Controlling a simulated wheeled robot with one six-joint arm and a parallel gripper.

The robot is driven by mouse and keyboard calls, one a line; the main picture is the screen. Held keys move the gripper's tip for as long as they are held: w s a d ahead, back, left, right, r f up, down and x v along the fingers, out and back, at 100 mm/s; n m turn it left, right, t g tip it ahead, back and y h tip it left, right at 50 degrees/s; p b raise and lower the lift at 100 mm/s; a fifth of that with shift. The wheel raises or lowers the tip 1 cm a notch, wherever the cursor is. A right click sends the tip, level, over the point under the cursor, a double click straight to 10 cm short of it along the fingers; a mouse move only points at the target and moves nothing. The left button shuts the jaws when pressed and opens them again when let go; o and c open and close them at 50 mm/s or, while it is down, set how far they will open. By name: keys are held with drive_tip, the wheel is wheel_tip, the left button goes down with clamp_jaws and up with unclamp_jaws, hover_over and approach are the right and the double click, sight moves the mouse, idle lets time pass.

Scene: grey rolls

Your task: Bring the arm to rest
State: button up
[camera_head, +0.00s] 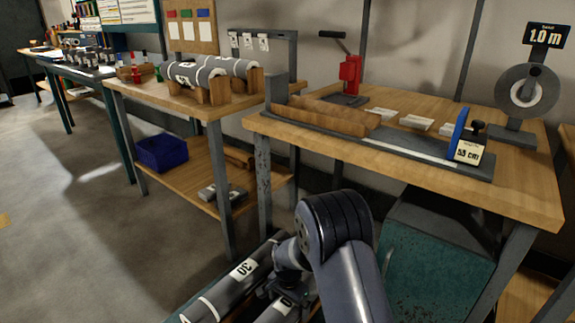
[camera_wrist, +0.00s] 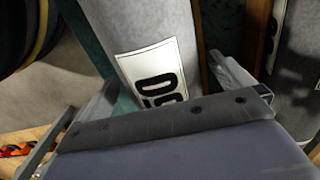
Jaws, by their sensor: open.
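My gripper (camera_wrist: 165,78) is open, with one finger on each side of a grey roll (camera_wrist: 150,35) in the wrist view. The roll's white label, turned upside down, lies just in front of the fingers. I cannot tell whether the fingers touch the roll. In the head view my arm reaches down at the bottom middle, and its end is partly hidden behind its own links. Beside it, low down, lie a grey roll labelled 30 (camera_head: 240,270) and another grey roll (camera_head: 283,308), partly covered by my arm.
A wooden bench (camera_head: 490,185) with a measuring stop stands to the right, a green cabinet (camera_head: 430,265) beneath it. A second bench (camera_head: 150,97) at left holds grey rolls on wooden supports, with a blue bin (camera_head: 162,153) on its shelf. Floor (camera_head: 70,230) is clear at left.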

drive_tip(key=shift+r+p, duration=0.95)
drive_tip(key=shift+r, duration=0.85)
drive_tip(key=shift+f, duration=0.1)
